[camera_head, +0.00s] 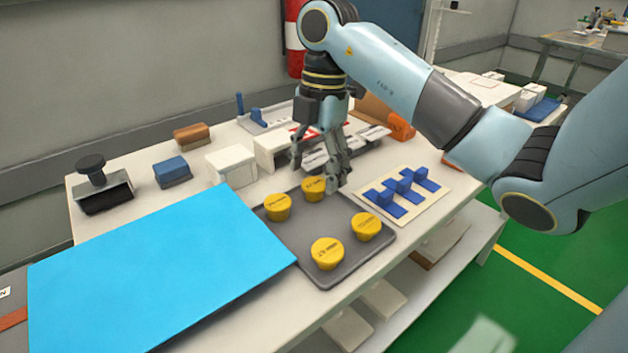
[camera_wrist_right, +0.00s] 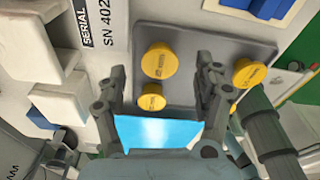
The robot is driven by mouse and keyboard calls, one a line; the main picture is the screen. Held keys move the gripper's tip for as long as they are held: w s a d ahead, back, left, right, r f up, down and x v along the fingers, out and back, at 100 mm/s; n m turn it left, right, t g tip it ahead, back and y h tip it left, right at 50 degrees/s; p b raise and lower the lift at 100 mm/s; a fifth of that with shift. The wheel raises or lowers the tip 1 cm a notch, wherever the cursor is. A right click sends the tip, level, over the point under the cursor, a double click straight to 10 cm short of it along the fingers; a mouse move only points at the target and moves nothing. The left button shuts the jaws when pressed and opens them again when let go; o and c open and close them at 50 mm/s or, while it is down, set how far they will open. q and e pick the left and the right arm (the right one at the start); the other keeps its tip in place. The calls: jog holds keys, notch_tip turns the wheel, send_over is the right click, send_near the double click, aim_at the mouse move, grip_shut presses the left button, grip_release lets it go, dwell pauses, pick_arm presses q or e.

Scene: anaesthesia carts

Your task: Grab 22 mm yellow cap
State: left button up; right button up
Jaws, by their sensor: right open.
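Several yellow caps with small dark print stand on a dark grey tray (camera_head: 285,238) in the head view. One cap (camera_head: 314,189) is at the back, one (camera_head: 278,207) at the left, one (camera_head: 366,227) at the right and one (camera_head: 327,255) at the front. The print is too small to read, so I cannot tell which is 22 mm. My right gripper (camera_head: 317,177) is open and empty, pointing down over the back cap. In the right wrist view, two caps (camera_wrist_right: 160,60) (camera_wrist_right: 152,97) appear between its fingers. My left gripper is not in view.
A bright blue panel (camera_head: 155,265) lies left of the tray. A cream board with blue blocks (camera_head: 402,187) is right of it. White boxes (camera_head: 231,165), a blue block (camera_head: 171,171) and a black-handled stamp (camera_head: 98,185) stand behind. The table's front edge is close to the tray.

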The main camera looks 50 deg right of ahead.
notch_tip(320, 180, down, 3)
jog(key=shift+a+r, duration=0.15)
jog(key=shift+r, duration=0.05)
jog(key=c, duration=1)
